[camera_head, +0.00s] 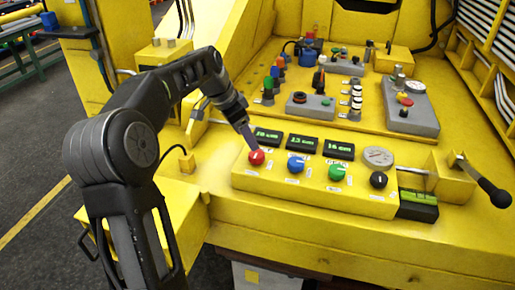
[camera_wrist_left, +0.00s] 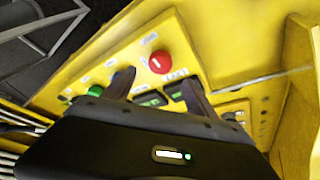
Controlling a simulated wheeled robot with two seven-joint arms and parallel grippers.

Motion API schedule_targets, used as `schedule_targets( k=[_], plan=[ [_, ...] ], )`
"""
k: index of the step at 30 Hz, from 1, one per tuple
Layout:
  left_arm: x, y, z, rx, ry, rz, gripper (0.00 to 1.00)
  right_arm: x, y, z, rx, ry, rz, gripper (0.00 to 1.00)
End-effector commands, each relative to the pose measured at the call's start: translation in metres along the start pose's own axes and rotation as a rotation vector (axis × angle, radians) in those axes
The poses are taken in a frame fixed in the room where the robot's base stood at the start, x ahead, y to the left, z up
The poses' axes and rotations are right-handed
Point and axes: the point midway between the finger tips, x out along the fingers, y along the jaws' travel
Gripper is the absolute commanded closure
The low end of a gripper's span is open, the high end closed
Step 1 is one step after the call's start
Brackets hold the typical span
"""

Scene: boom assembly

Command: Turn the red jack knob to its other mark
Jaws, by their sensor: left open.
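The red jack knob (camera_head: 256,157) is at the left end of the yellow control panel (camera_head: 300,182). In the left wrist view the red knob (camera_wrist_left: 159,62) shows a white line on its face, with small labels around it. My left gripper (camera_head: 246,139) is just above the red knob, pointing down at it. In the left wrist view the fingers of this gripper (camera_wrist_left: 158,80) are spread, with the knob just beyond the gap between their tips. I cannot tell whether they touch it. My right gripper is not in view.
Right of the red knob are a blue knob (camera_head: 296,164), a green knob (camera_head: 337,173) and a black knob (camera_head: 378,180). Several green-lit displays (camera_head: 303,142) stand behind them. A black-handled lever (camera_head: 490,190) is at the far right. Control boxes stand on the deck behind.

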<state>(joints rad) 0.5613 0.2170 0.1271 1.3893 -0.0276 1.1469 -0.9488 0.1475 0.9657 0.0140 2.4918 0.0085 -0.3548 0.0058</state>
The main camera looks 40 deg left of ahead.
Motion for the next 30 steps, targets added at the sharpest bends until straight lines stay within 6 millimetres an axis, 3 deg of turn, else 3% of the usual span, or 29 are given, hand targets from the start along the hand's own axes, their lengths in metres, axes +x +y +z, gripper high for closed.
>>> schedule_targets(
  k=[8,21,30],
  plan=[
    [0.011,0.0,0.0,-0.001,-0.001,0.002,0.34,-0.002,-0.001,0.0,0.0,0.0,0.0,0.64],
    [0.071,0.001,0.0,-0.002,-0.001,0.003,0.34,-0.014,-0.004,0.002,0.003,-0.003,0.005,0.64],
    [0.079,0.0,0.0,-0.001,0.0,0.0,0.34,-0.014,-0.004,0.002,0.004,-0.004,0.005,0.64]
  ],
)
